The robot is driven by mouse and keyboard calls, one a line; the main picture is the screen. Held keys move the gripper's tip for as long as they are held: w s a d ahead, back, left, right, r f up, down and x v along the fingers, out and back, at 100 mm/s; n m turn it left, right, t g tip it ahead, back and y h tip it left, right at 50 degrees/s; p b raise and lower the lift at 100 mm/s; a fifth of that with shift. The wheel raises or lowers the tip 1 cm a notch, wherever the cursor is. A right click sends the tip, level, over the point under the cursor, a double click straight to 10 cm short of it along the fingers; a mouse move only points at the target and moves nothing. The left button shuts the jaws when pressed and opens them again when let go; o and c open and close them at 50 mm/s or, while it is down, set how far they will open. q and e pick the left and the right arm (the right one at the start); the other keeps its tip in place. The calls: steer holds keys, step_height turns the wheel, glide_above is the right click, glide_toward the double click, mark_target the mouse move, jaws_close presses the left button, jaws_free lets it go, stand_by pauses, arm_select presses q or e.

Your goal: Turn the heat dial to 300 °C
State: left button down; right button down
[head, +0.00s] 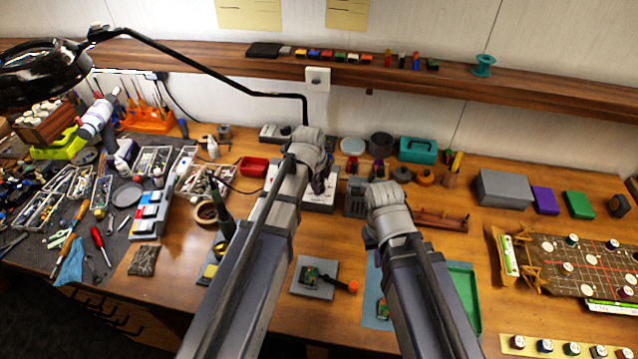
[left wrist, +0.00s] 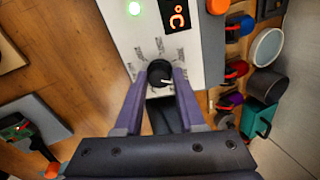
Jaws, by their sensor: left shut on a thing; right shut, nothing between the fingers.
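The heat dial (left wrist: 160,74) is a small black knob with a white pointer line on the white station (left wrist: 128,32). My left gripper (left wrist: 159,70) is shut on the dial, one finger at each side. The pointer points toward the right in the left wrist view; the printed scale marks around it are too small to read. A red lit display (left wrist: 177,18) shows °C, its number cut off. In the head view my left gripper (head: 318,180) hides much of the station (head: 320,201). My right gripper (head: 378,236) is shut and empty, apart from the station.
A soldering iron in its stand (head: 224,225) is left of my left arm. Bare wood (head: 180,275) lies front left.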

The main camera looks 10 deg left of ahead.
stand_by(0.3)
arm_select(q)
steer(key=n, duration=0.5)
steer(key=shift+s, duration=0.1)
arm_select(e)
steer(key=shift+f, duration=0.2)
arm_select(q)
steer(key=shift+n+t+h+b, duration=0.3)
steer(key=shift+n+b, duration=0.05)
steer(key=shift+n, duration=1.85)
arm_select(e)
steer(key=shift+f, duration=0.15)
arm_select(q)
steer(key=c, duration=0.5)
jaws_free()
